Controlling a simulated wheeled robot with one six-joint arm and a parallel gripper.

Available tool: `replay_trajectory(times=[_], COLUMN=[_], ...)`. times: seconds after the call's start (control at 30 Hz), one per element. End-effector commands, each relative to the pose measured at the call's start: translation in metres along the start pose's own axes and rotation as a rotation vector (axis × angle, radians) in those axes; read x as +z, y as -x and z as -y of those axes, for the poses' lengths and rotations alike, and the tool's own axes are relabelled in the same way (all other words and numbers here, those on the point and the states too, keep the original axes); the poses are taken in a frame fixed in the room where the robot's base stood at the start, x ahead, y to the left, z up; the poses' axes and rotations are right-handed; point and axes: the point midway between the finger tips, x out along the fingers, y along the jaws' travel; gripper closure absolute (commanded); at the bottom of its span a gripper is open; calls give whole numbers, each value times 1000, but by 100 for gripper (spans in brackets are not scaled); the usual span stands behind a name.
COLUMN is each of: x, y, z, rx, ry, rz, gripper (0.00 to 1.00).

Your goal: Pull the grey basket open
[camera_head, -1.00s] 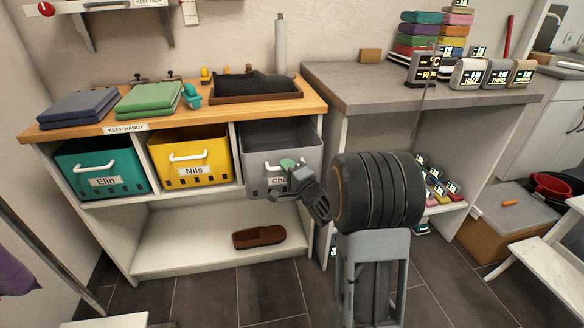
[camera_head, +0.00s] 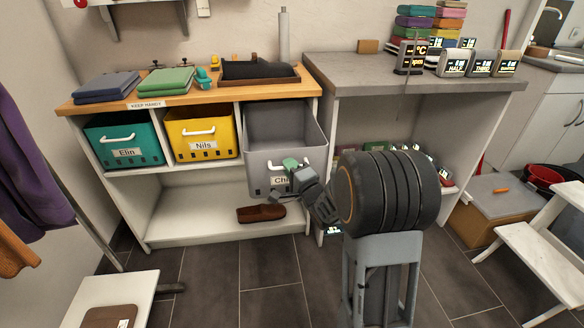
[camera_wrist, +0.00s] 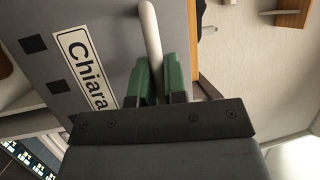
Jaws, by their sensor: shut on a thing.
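The grey basket (camera_head: 285,142) is the right one of three baskets under the wooden top. It sticks out in front of the shelf unit, and its empty-looking inside shows from above. My gripper (camera_head: 290,172) is at its front, over part of the name label. In the wrist view, the green fingertips of my gripper (camera_wrist: 160,80) are shut on the white handle (camera_wrist: 149,35). The label (camera_wrist: 85,72) there reads "Chiara", beside dark square holes in the grey front. My arm hides the basket's lower right part in the head view.
A teal basket (camera_head: 125,140) and a yellow basket (camera_head: 201,133) sit in the shelf to the left. A brown shoe (camera_head: 261,213) lies on the lower shelf. A white step stool (camera_head: 540,250) stands at the right. Dark floor is clear in front of the unit.

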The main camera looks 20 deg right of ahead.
Motion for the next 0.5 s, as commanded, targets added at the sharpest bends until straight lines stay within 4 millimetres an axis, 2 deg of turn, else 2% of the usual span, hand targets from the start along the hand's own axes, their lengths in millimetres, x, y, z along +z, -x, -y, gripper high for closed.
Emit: replay_trajectory(times=[0.13, 0.17, 0.2, 0.4, 0.5], x=[1, 1, 1, -2, -2], y=[0, 0, 0, 1, 1], z=[0, 0, 0, 0, 0], rx=[0, 0, 0, 0, 0], ry=[-1, -1, -1, 0, 1], rz=[4, 4, 4, -2, -3], gripper=[100, 86, 83, 64, 64])
